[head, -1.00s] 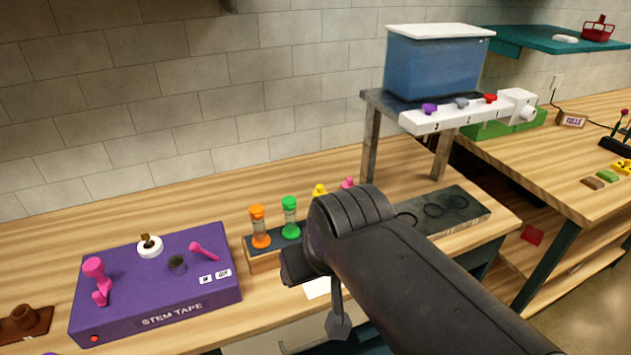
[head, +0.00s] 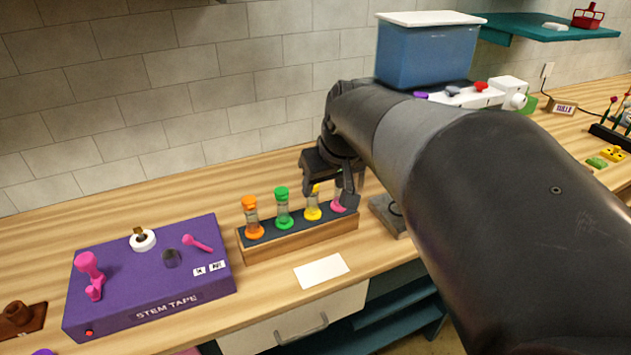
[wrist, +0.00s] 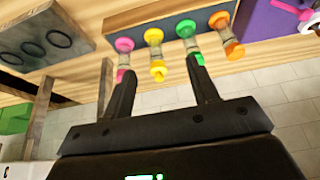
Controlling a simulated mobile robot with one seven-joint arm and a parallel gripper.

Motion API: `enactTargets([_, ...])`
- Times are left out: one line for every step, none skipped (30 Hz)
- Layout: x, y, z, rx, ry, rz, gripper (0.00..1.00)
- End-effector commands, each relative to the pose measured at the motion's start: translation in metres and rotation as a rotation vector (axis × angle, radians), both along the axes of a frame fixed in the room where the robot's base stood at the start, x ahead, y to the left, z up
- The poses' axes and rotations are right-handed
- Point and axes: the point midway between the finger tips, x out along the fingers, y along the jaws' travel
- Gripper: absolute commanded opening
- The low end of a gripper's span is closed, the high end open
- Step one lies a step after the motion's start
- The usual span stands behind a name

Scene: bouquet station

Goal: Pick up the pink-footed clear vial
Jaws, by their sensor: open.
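The pink-footed clear vial (head: 338,205) stands at the right end of a wooden rack (head: 300,243) in the head view, partly hidden by my gripper (head: 329,197). In the wrist view the pink vial (wrist: 124,45) is at the left of the row, and my left-hand finger there overlaps its lower part. My gripper (wrist: 163,75) is open and empty, close to the vials. In the wrist view the yellow vial (wrist: 155,50) shows between the fingers. I cannot tell whether a finger touches the pink vial.
The green vial (head: 283,208) and orange vial (head: 251,217) share the rack. A purple stem tape box (head: 150,280) stands left. A white card (head: 321,271) lies in front of the rack. A dark plate with rings (wrist: 40,45) is beside the rack. A blue tank (head: 425,55) stands behind my arm.

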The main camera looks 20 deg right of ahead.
Motion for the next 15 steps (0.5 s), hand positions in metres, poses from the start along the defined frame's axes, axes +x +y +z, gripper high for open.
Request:
enactTargets([0.013, -0.017, -0.002, 0.002, 0.008, -0.009, 0.54])
enactTargets([0.020, -0.026, -0.003, 0.003, 0.010, -0.009, 0.54])
enactTargets([0.028, -0.038, -0.005, 0.002, 0.012, -0.010, 0.54])
enactTargets([0.034, -0.046, -0.006, 0.002, 0.013, -0.009, 0.54])
enactTargets([0.039, -0.053, -0.007, 0.001, 0.013, -0.009, 0.54])
enactTargets([0.045, -0.062, -0.008, 0.001, 0.014, -0.009, 0.54])
enactTargets([0.048, -0.068, -0.009, 0.000, 0.015, -0.008, 0.54])
enactTargets([0.051, -0.073, -0.010, 0.000, 0.015, -0.009, 0.54])
enactTargets([0.055, -0.079, -0.011, 0.000, 0.015, -0.007, 0.54])
enactTargets([0.056, -0.082, -0.012, -0.001, 0.015, -0.007, 0.54])
enactTargets([0.058, -0.085, -0.012, -0.001, 0.015, -0.007, 0.54])
enactTargets([0.060, -0.088, -0.014, -0.002, 0.015, -0.006, 0.54])
enactTargets([0.061, -0.089, -0.016, -0.002, 0.016, -0.005, 0.54])
enactTargets([0.063, -0.090, -0.019, -0.002, 0.017, -0.005, 0.54])
enactTargets([0.065, -0.090, -0.024, -0.002, 0.017, -0.004, 0.54])
